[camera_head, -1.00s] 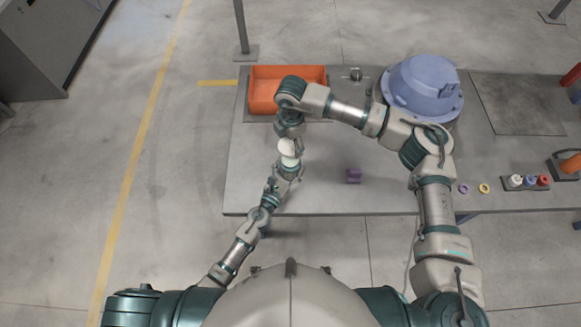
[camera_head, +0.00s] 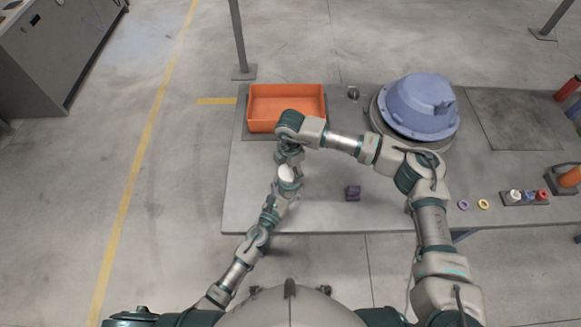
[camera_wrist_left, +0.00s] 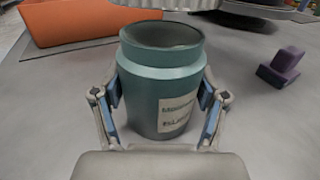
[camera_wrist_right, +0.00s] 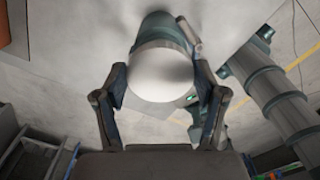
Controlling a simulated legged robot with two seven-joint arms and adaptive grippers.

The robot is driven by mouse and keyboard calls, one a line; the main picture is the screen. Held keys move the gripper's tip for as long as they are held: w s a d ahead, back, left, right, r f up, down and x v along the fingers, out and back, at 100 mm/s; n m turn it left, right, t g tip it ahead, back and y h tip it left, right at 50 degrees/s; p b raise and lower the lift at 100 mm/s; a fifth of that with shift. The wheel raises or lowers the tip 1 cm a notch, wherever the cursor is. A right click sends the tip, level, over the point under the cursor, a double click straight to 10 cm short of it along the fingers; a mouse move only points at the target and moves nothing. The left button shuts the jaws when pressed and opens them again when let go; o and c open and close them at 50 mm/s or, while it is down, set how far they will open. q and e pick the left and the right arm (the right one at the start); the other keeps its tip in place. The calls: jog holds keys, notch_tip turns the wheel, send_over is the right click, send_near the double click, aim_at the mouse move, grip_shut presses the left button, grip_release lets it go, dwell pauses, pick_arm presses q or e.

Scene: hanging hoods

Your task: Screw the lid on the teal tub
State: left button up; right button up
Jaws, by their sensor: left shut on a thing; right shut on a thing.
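The teal tub (camera_wrist_left: 160,88) stands upright in the left wrist view, with a pale label on its front. Its top is open and dark inside, and no lid sits on its rim. My left gripper (camera_wrist_left: 160,105) is shut on its sides. The white round lid (camera_wrist_right: 162,80) is in the right wrist view, with my right gripper (camera_wrist_right: 161,72) shut on it. Part of a teal body, probably the tub, shows behind the lid there. In the head view the lid (camera_head: 288,174) is a pale disc near both grippers; the tub is mostly hidden there.
An orange bin (camera_head: 286,106) stands at the back left of the grey table (camera_head: 330,212). A blue hood (camera_head: 420,106) stands at the back right. A purple block (camera_head: 352,193) lies right of the grippers. Rings and small bottles (camera_head: 525,196) are at the far right.

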aim_at(289, 184)
jog(key=shift+f, duration=0.9)
jog(key=shift+f, duration=0.55)
jog(key=m, duration=0.5)
jog(key=shift+s+m, duration=0.15)
jog(key=shift+m, duration=0.15)
jog(key=m, duration=0.4)
jog(key=shift+a, duration=0.1)
jog(key=o, duration=0.8)
